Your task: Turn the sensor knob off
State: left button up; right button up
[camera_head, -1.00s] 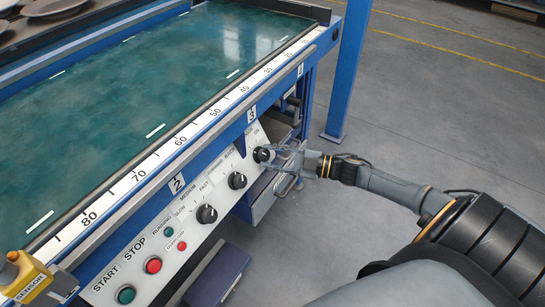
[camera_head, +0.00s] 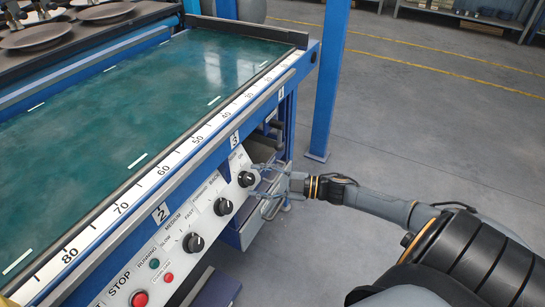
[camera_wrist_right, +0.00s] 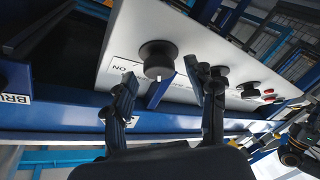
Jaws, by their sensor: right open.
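The black knob (camera_head: 246,178) nearest my right gripper sits at the far end of the white control panel (camera_head: 180,240). Its label is too small to read in the head view. In the right wrist view the knob (camera_wrist_right: 158,58) is large, with a white mark on its edge and "ON" printed beside it. My right gripper (camera_head: 266,182) is open and empty, its fingers close to this knob. In the wrist view its fingertips (camera_wrist_right: 161,76) lie on either side of the knob; I cannot tell if they touch it.
Two other black knobs (camera_head: 223,206) (camera_head: 193,242) and a red button (camera_head: 140,299) lie along the panel. The green conveyor belt (camera_head: 150,95) is above it. A blue post (camera_head: 328,80) stands behind my right gripper. The grey floor at right is clear.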

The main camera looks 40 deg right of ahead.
jog(key=v, duration=1.1)
jog(key=shift+s+d, duration=0.2)
jog(key=shift+f, duration=0.1)
